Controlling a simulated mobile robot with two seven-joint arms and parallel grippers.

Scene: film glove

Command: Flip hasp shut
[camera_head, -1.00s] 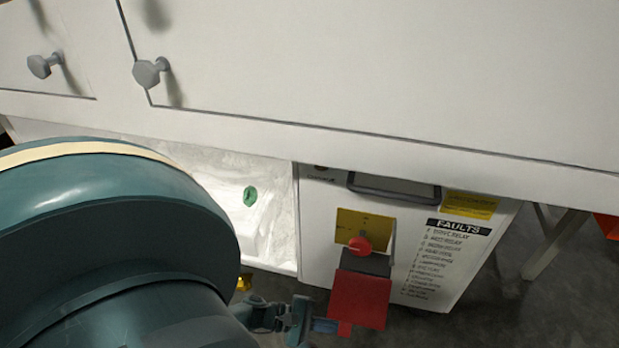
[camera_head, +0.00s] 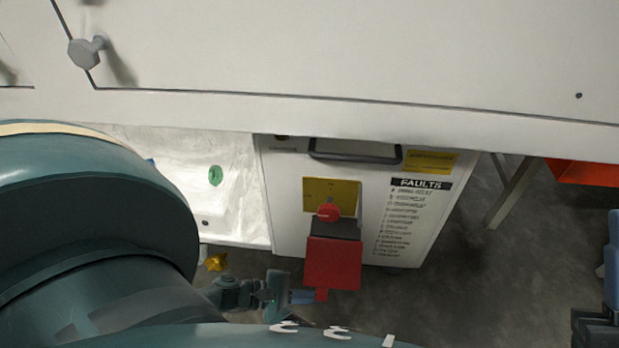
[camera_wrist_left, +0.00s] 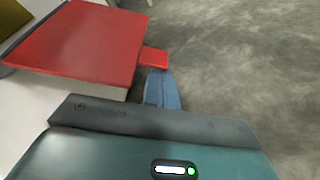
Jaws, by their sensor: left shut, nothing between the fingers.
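The hasp is a red plate (camera_head: 333,263) with a small tab, standing out from the front of the white box below a yellow plate (camera_head: 344,194) with a red knob (camera_head: 328,212). In the left wrist view the red plate (camera_wrist_left: 78,40) is large at upper left, its tab pointing right. My left gripper (camera_head: 301,297) is shut and empty, its blue fingertips close beside the tab at the lower edge of the plate. The fingertips (camera_wrist_left: 161,90) also show just below the tab in the wrist view; I cannot tell whether they touch it.
The white box (camera_head: 283,190) has a black handle (camera_head: 355,152) and a FAULTS list. White cabinetry (camera_head: 330,50) overhangs it. A translucent bin (camera_head: 180,165) stands left of it. A blue and dark part (camera_head: 612,260) is cut off at the right edge.

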